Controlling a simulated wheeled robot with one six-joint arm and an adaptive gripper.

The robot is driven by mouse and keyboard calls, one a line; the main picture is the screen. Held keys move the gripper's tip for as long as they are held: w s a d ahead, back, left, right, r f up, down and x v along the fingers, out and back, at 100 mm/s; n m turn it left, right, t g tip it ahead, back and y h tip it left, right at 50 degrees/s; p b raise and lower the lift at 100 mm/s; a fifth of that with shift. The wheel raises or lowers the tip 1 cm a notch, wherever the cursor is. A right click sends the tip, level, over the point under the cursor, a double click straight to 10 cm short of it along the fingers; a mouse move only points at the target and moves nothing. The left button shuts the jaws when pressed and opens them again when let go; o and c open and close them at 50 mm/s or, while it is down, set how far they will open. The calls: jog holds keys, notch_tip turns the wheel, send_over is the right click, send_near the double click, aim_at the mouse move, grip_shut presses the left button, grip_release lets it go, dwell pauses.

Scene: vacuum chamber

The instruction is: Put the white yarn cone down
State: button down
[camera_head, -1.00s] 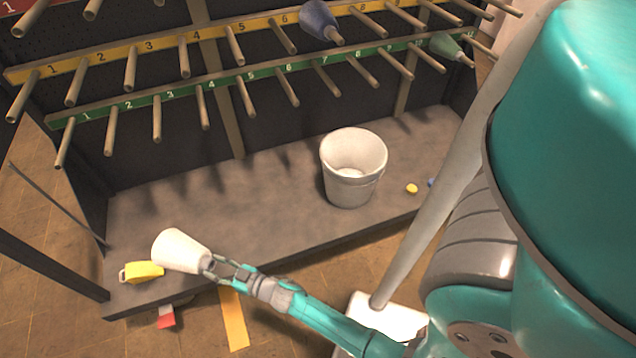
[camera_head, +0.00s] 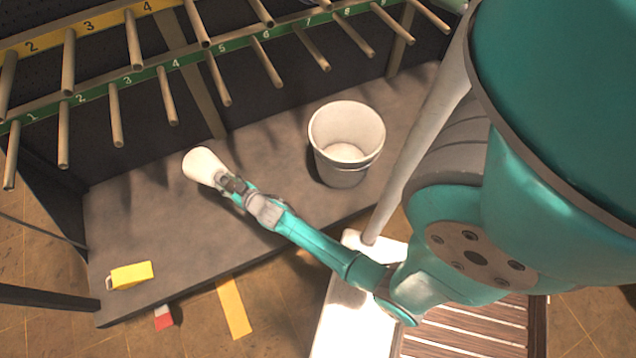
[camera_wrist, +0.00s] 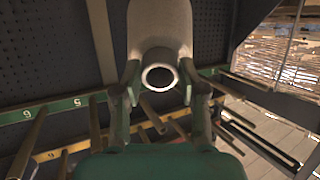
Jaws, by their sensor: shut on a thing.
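The white yarn cone (camera_head: 203,167) is held at the end of my arm, over the grey shelf base (camera_head: 150,235), left of the white bucket. My gripper (camera_head: 232,186) is shut on the cone's narrow end. In the wrist view the cone (camera_wrist: 160,30) sits between the two fingers of my gripper (camera_wrist: 160,90), its hollow round end facing the camera. The head view does not clearly show how high the cone is above the shelf base.
A white bucket (camera_head: 345,140) stands on the base, right of the cone. A yellow object (camera_head: 131,275) lies near the base's front left. Rows of numbered pegs (camera_head: 120,100) stick out above the base. The base between the cone and the yellow object is clear.

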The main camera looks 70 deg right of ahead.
jog(key=s+d+f+m+g, duration=0.35)
jog(key=s+d+g, duration=0.4)
jog(key=d, duration=0.25)
jog(key=s+a+r+m+g+y, duration=0.1)
jog(key=s+r+m+g+y, duration=0.1)
jog(key=s+g+y, duration=0.6)
notch_tip(320, 180, down, 10)
jog(key=s+t+h, duration=0.1)
jog(key=t+h, duration=0.1)
jog(key=h, duration=0.1)
jog(key=shift+s+a, duration=0.2)
jog(key=shift+s, duration=0.15)
jog(key=c, duration=0.7)
grip_release()
jog(key=shift+f, duration=0.15)
jog(key=shift+o, duration=0.3)
